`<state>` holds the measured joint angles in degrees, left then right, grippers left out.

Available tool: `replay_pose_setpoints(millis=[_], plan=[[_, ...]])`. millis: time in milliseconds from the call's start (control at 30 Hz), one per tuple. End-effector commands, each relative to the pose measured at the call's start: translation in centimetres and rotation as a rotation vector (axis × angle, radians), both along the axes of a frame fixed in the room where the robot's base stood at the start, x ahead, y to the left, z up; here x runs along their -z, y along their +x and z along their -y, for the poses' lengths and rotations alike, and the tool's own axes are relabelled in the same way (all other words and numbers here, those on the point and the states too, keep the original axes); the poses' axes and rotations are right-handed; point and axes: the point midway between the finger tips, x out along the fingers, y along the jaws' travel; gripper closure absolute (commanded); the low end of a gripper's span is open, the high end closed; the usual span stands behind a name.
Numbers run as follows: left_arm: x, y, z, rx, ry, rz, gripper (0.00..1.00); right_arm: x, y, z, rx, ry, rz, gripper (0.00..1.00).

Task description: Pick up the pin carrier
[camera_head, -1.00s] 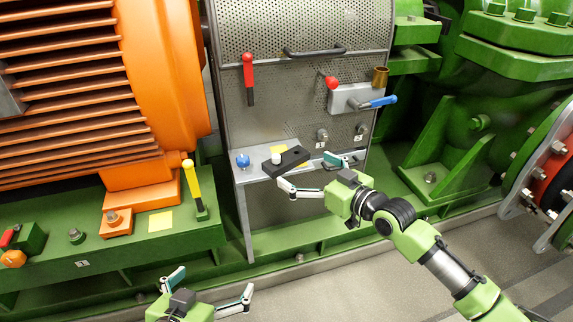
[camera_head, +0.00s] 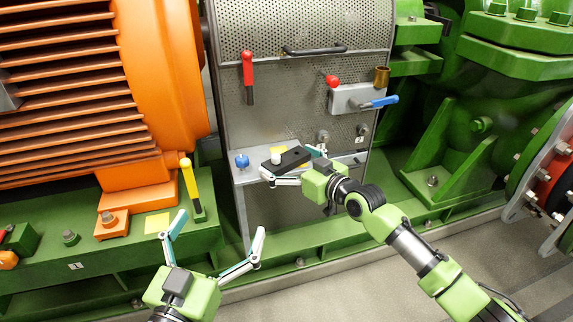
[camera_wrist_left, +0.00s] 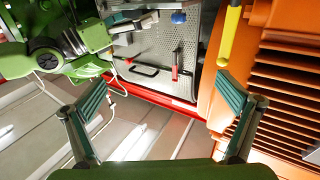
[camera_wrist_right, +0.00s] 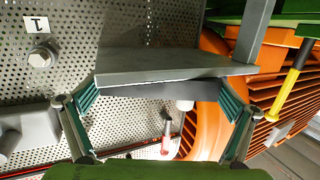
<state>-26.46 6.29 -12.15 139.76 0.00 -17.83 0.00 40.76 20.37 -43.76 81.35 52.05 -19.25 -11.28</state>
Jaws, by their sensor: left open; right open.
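The pin carrier looks to be a black bar (camera_head: 292,160) lying on the grey shelf (camera_head: 250,173) of the perforated guard. A short white peg (camera_head: 276,158) stands near its left end. My right gripper (camera_head: 290,161) is open at the bar, one finger in front of it and the other near its far right end. In the right wrist view, which is upside down, the bar (camera_wrist_right: 165,89) spans between the open fingers; contact cannot be told. My left gripper (camera_head: 222,224) is open and empty, low and left of the shelf.
A blue knob (camera_head: 242,161) sits on the shelf's left end. A yellow-handled lever (camera_head: 190,182) rises near my left gripper. A red-handled lever (camera_head: 248,72) and a grey box (camera_head: 350,97) with a blue handle are on the guard above. An orange motor (camera_head: 165,70) stands left.

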Motion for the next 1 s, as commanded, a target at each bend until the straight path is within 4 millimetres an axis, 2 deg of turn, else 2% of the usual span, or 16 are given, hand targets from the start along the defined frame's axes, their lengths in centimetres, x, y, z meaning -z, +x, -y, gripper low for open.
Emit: replay_pose_setpoints(millis=[267,300,467,867,933,1000], plan=[[-0.5,0.0,0.1,0.001,-0.006,0.021,0.0,0.0,0.2,-0.1,0.0,0.0,0.0,0.0],[-0.5,0.0,0.1,0.001,-0.006,0.021,0.0,0.0,0.2,-0.1,0.0,0.0,0.0,0.03],[-0.5,0.0,0.1,0.001,-0.006,0.021,0.0,0.0,0.2,-0.1,0.0,0.0,0.0,0.44],[-0.4,0.0,0.1,0.001,-0.003,0.014,0.0,-0.4,0.2,-0.1,0.0,0.003,0.004,0.45],[-0.2,0.0,0.0,0.001,0.0,-0.001,0.0,-0.7,0.2,-0.1,0.0,0.003,0.004,0.45],[0.9,0.0,-0.1,-0.003,0.012,-0.049,0.0,-1.0,0.2,-0.1,0.0,0.003,0.004,0.45]])
